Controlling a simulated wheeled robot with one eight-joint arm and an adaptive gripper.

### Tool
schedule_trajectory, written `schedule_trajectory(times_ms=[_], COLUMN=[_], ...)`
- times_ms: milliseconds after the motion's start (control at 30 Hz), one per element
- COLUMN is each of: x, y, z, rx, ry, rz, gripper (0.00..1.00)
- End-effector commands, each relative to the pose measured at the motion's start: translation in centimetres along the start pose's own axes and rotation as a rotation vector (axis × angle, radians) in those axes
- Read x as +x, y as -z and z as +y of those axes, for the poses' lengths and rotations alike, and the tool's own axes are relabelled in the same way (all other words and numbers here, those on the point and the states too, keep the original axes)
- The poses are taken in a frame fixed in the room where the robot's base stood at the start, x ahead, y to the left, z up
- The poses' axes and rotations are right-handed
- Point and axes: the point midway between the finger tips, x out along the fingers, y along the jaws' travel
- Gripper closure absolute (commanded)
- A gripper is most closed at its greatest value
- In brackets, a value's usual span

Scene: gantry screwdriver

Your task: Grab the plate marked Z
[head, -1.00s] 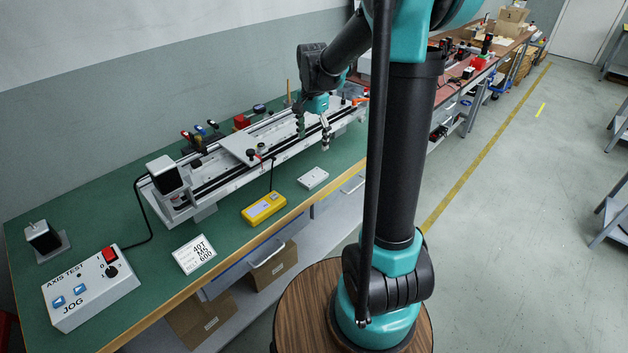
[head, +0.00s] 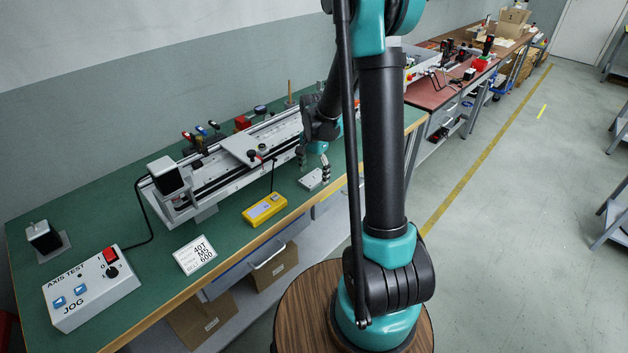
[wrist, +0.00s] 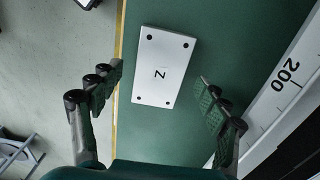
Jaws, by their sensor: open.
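The plate marked Z (wrist: 162,68) is a flat light-grey rectangle with dark holes near its corners. It lies on the green bench top, and in the wrist view it sits ahead of and between the fingers. My gripper (wrist: 160,95) is open and empty, with one finger on each side of the plate's near end and apart from it. In the head view the plate (head: 312,180) lies near the bench's front edge, and my gripper (head: 313,168) is just above it, partly covering it.
The linear gantry (head: 222,165) with its scale (wrist: 285,80) runs along the bench beside the plate. A yellow meter (head: 264,209), a white label card (head: 195,254) and the jog box (head: 92,289) lie to the left. The bench's front edge (wrist: 119,50) is close to the plate.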

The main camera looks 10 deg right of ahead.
Motion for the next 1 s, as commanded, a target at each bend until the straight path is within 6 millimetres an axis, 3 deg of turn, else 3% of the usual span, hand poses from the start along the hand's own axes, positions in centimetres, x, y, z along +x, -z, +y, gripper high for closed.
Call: schedule_trajectory(times_ms=[333, 833, 1000], x=[0.79, 0.77, 0.76], y=[-0.01, -0.01, -0.01], z=[0.02, 0.01, 0.01], rx=[0.000, 0.000, 0.000], ry=[0.000, 0.000, 0.000], rz=[0.000, 0.000, 0.000], gripper=[0.24, 0.86, 0.87])
